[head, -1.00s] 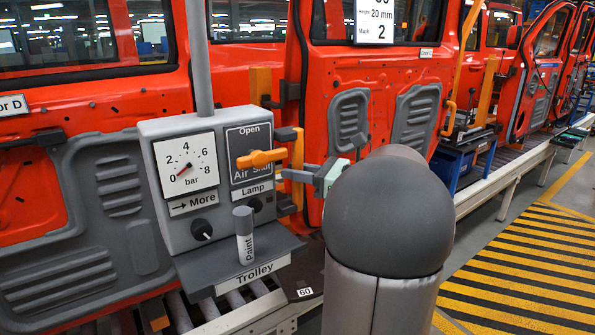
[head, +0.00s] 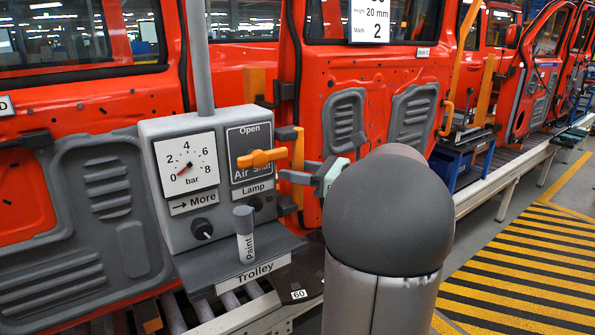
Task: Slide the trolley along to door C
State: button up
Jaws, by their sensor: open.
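The trolley (head: 228,276) is a grey box with a shelf labelled "Trolley", standing at the centre left of the view. Its face has a bar gauge (head: 185,164) reading near 0 and an orange air lever (head: 262,158). An upright orange bar (head: 298,150) shows at its right side. My gripper (head: 290,177) is open, with its fingers pointing left at this bar; whether they touch it I cannot tell. The red door to the right carries a small tag (head: 423,52), which seems to read "Door C". My own arm hides part of that door's lower area.
A paint stick (head: 244,234) stands on the trolley's shelf. A "60" mark (head: 299,294) lies on the track just right of the trolley. A blue cart (head: 455,160) stands further right by the line. The striped floor (head: 520,270) at right is clear.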

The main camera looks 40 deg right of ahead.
jog(key=b+v, duration=0.3)
jog(key=v, duration=1.4)
jog(key=shift+s+b, duration=0.2)
jog(key=shift+b, duration=0.1)
jog(key=shift+d, duration=0.1)
